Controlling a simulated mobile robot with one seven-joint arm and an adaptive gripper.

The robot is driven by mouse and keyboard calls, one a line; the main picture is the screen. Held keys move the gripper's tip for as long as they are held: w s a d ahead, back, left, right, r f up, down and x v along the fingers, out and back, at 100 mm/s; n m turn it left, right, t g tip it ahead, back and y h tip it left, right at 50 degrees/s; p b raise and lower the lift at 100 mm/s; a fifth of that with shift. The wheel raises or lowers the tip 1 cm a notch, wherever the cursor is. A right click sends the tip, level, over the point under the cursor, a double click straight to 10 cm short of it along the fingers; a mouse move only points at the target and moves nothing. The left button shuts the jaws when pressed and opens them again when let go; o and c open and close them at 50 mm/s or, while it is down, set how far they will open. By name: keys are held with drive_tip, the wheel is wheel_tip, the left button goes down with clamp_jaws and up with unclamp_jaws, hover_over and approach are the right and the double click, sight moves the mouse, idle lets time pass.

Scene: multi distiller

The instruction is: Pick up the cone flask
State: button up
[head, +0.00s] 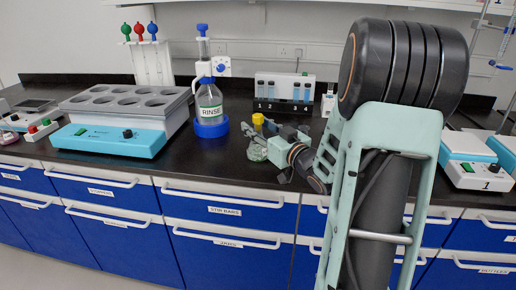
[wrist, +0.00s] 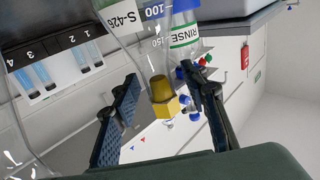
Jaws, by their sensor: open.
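The cone flask (wrist: 136,34) is clear glass, with an S-426 label and volume marks in the wrist view. Its yellow stopper (wrist: 162,88) lies between the two fingers of my gripper (wrist: 162,76). The fingers are apart, with a visible gap on each side of the stopper. In the head view the yellow stopper (head: 258,120) shows above the black bench, right beside my gripper, which partly hides the flask. Contact between fingers and glass cannot be told.
A RINSE bottle (head: 209,100) in a blue base stands just left of the flask. A numbered rack of blue-filled vials (head: 284,89) stands behind. A heating block (head: 125,120) is farther left, and a balance-like device (head: 473,160) is at the right. Bare bench lies in front of the bottle.

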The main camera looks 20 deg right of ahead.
clamp_jaws()
drive_tip(key=shift+r, duration=0.1)
idle(0.4)
